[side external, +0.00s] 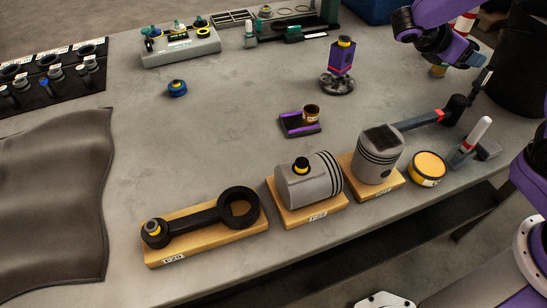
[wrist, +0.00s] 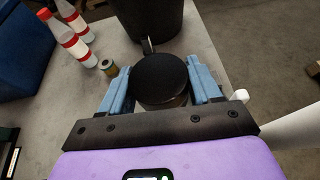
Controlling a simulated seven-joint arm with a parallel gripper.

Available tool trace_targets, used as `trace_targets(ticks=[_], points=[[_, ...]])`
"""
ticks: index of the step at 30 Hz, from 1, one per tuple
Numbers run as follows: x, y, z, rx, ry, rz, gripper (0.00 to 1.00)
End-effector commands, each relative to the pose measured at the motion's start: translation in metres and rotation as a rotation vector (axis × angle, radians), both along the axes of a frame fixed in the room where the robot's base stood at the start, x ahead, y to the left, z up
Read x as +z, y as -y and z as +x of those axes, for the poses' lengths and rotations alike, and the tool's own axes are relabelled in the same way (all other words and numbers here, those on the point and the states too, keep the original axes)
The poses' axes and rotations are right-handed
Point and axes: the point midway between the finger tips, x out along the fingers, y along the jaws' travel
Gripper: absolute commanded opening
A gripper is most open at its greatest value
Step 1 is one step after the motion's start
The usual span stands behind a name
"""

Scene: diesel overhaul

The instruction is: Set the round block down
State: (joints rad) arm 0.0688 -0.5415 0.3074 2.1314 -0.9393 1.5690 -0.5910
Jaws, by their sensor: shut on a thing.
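The round block (wrist: 158,74) shows in the wrist view as a dark disc-like top with a greyer round side below it. My gripper (wrist: 160,88) is shut on it, with one blue finger on its left and one on its right. The block's underside is hidden, so I cannot tell whether it touches the table. In the side external view my purple wrist is at the upper right. The fingers are hard to make out there, and I cannot surely pick out the block.
A dark bin (side external: 520,60) stands at the right edge. Red-and-white bottles (wrist: 72,32) and a small can (wrist: 108,67) stand ahead left. A piston (side external: 365,168), a lying piston (side external: 312,190) and a connecting rod (side external: 195,221) rest on wooden boards.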

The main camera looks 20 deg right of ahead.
Motion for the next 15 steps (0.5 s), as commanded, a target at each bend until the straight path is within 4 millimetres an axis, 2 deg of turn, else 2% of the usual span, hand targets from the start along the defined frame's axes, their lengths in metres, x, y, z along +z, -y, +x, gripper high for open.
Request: trace_targets(ticks=[5,15], points=[[0.027,0.000,0.000,-0.001,0.007,-0.001,0.00],[-0.005,-0.026,-0.014,-0.184,-0.004,-0.005,0.00]])
